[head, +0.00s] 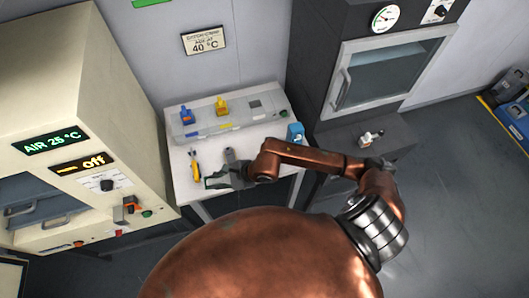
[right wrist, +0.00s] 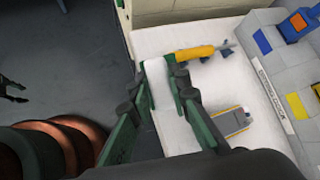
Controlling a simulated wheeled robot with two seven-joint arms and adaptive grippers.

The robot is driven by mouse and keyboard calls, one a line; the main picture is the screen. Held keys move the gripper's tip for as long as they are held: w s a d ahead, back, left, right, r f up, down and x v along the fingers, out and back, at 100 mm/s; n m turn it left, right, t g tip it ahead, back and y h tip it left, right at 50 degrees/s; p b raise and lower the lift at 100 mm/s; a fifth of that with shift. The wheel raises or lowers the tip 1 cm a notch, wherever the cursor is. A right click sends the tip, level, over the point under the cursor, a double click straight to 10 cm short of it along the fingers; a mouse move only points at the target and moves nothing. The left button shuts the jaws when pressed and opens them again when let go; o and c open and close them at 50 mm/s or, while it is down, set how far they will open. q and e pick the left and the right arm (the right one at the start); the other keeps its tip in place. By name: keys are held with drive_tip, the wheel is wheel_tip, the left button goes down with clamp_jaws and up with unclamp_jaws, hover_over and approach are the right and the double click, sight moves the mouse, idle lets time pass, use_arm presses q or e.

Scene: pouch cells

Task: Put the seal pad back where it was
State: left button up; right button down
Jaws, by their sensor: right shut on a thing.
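My right gripper (head: 215,181) is low over the white bench (head: 250,140), its green fingers pointing left. In the right wrist view the gripper (right wrist: 160,70) is shut on a pale, flat piece (right wrist: 160,95), which I take to be the seal pad. The piece is hard to tell apart from the white bench behind it, and the fingers hide its sides. In the head view the pad cannot be made out.
A yellow-handled tool (head: 195,167) lies beside the gripper; a grey pouch cell (right wrist: 232,122) lies on the bench. A grey rack (head: 235,118) at the back carries a blue piece (head: 187,116) and yellow piece (head: 221,106). A blue object (head: 295,132) stands at the right.

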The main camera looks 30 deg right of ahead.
drive_tip(key=d+r+m+g+h+p, duration=0.4)
drive_tip(key=d+p, duration=0.4)
drive_tip(key=d, duration=0.6)
drive_tip(key=shift+m+t+y, duration=0.3)
drive_tip(key=shift+y, duration=0.1)
drive_tip(key=w+d+f, duration=0.2)
drive_tip(key=d+f, duration=0.1)
drive_tip(key=w+d+f+p, duration=0.1)
drive_tip(key=w+d+f, duration=0.1)
drive_tip(key=d+f, duration=0.1)
drive_tip(key=w+d+f+p, duration=0.1)
drive_tip(key=w+d+f, duration=0.1)
drive_tip(key=d, duration=0.2)
drive_tip(key=shift+w+d+f, duration=0.2)
drive_tip(key=shift+w+f, duration=0.15)
drive_tip(key=shift+f, duration=0.05)
drive_tip(key=shift+w+d+f, duration=0.1)
drive_tip(key=shift+d+f, duration=0.05)
drive_tip(key=shift+f, duration=0.05)
drive_tip(key=shift+w+d+f+p, duration=0.15)
drive_tip(key=shift+f+p, duration=0.6)
drive_tip(key=shift+f, duration=1.05)
drive_tip(key=c, duration=1.8)
unclamp_jaws()
drive_tip(key=shift+d, duration=0.1)
